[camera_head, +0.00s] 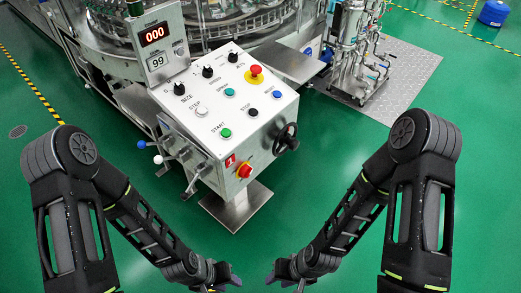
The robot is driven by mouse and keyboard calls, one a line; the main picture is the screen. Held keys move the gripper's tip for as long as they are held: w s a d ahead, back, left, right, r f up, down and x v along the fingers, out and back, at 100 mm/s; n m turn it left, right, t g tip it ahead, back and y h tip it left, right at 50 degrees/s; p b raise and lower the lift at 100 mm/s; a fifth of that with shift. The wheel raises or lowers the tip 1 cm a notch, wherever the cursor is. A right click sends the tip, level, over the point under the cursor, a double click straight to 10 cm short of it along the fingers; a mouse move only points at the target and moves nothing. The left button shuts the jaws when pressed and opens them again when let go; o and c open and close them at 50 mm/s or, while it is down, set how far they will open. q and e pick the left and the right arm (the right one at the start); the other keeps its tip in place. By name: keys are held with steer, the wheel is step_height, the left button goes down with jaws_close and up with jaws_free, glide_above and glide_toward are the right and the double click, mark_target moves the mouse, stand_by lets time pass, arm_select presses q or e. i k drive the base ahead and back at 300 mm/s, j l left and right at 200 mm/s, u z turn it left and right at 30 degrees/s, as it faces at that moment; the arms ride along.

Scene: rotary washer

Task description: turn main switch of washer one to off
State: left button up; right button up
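The washer's control box (236,110) stands in the middle of the head view, tilted towards me. A red number plate (230,160) that seems to read 1 is on its front face. Just right of the plate is a red rotary switch (244,171) on a yellow backing, which looks like the main switch. Its exact turn position is too small to tell. My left gripper (228,279) and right gripper (278,278) are at the bottom edge, below and apart from the box. Their fingers are small and dark, partly cut off. Nothing is seen in either.
A black handwheel (287,137) sticks out right of the switch. Levers with white and blue knobs (150,145) stick out left. A red emergency button (255,71) and several buttons are on top. A display (157,45) stands behind. Green floor (330,160) is clear at right.

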mark_target(245, 171)
steer(key=j+z, duration=0.1)
steer(key=z, duration=0.3)
steer(key=j+z, duration=0.15)
steer(key=z, duration=0.2)
steer(key=i+j+z, duration=0.1)
steer(key=z, duration=0.3)
steer(key=j+z, duration=0.15)
steer(key=z, duration=0.25)
